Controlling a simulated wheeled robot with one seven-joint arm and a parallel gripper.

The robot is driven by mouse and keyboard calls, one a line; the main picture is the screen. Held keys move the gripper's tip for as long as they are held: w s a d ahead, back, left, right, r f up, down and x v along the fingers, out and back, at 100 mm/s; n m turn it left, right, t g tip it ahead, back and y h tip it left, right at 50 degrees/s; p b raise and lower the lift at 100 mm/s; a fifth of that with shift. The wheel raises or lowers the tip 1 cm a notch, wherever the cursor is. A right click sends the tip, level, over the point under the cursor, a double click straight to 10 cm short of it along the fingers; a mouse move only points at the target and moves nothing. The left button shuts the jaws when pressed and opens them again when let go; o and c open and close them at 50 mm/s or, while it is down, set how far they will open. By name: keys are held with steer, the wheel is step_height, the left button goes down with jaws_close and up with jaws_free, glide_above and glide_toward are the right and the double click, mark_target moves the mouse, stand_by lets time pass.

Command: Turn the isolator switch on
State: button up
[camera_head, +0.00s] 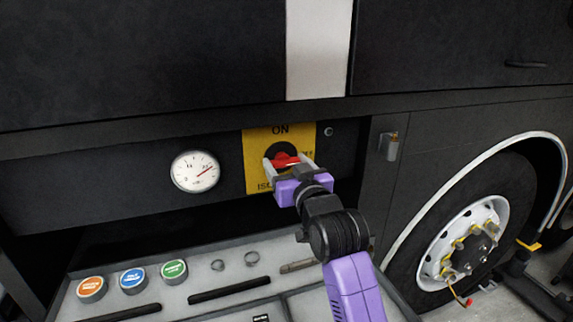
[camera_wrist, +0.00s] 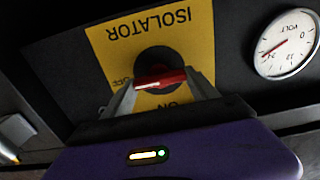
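The isolator switch is a red handle (camera_head: 286,160) on a round black boss, set on a yellow plate (camera_head: 254,146) marked ON at the top and OFF at the right. The handle lies roughly level, crosswise to the ON mark and along the line toward OFF. My gripper (camera_head: 287,166) is in front of the plate, its fingers spread, one at each end of the handle. In the wrist view, turned upside down, the handle (camera_wrist: 160,79) sits between the two fingertips. I cannot tell whether they touch it.
A round volt gauge (camera_head: 195,172) is left of the plate. Below is a grey panel with orange (camera_head: 91,288), blue (camera_head: 132,280) and green (camera_head: 174,271) round buttons. A padlock-like latch (camera_head: 390,145) and a wheel (camera_head: 462,240) are at the right.

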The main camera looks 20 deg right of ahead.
steer(key=c, duration=0.5)
steer(key=shift+c, duration=0.2)
steer(key=n, duration=0.3)
steer(key=shift+n+p, duration=0.3)
steer(key=n, duration=0.4)
steer(key=shift+n, duration=0.3)
steer(key=n+p, duration=0.1)
steer(key=n, duration=0.4)
steer(key=shift+a+f, duration=0.15)
steer(key=shift+f+n, duration=0.1)
steer(key=shift+n, duration=2.3)
steer(key=shift+a, duration=0.1)
